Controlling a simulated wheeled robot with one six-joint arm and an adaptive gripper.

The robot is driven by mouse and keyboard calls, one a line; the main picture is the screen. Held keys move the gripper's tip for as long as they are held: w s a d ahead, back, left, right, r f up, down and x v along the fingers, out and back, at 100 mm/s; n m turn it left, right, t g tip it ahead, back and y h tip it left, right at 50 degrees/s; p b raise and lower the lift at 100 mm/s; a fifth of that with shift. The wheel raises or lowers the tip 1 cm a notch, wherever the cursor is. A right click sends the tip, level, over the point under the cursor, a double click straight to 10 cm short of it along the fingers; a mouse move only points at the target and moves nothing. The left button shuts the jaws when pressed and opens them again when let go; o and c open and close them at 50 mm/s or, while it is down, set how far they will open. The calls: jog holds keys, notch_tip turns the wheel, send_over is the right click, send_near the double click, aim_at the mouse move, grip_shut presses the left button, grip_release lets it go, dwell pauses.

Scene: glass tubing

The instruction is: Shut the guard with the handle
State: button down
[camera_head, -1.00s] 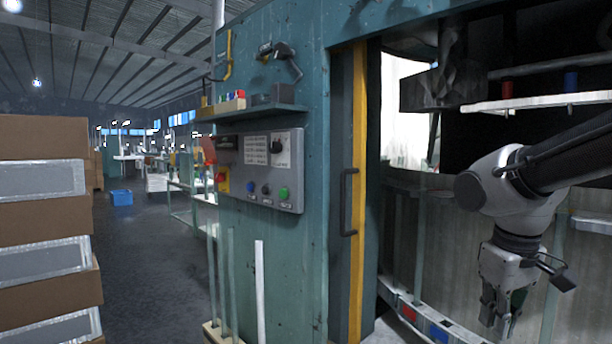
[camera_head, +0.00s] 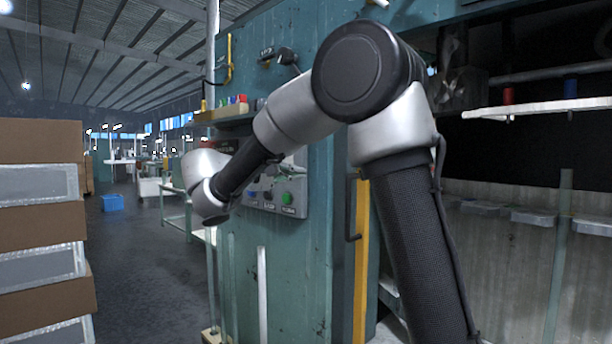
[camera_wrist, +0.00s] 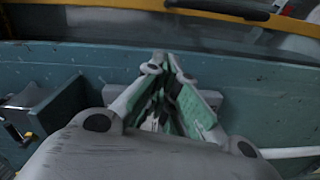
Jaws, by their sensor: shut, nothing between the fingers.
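The guard's yellow edge strip (camera_head: 361,270) runs upright beside the machine opening in the head view. In the head view my gripper is hidden.
The teal machine body (camera_head: 300,270) carries a control panel with a green button (camera_head: 287,198), partly covered by my arm. A shelf (camera_head: 540,107) crosses the opening at right. Stacked boxes (camera_head: 40,215) stand at left, with open floor (camera_head: 130,270) between.

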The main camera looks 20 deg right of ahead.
jog(key=x, duration=1)
jog(key=shift+s+d, duration=0.1)
jog(key=shift+d, duration=0.05)
jog(key=shift+s+d+f, duration=0.15)
jog(key=shift+s+d, duration=0.05)
jog(key=shift+s, duration=0.4)
jog(key=shift+s+d+f, duration=0.1)
jog(key=shift+s+d, duration=0.15)
jog(key=shift+s, duration=0.35)
jog(key=shift+s+d+f, duration=0.2)
jog(key=shift+s+d, duration=0.15)
jog(key=shift+s, duration=0.15)
jog(key=shift+s, duration=0.15)
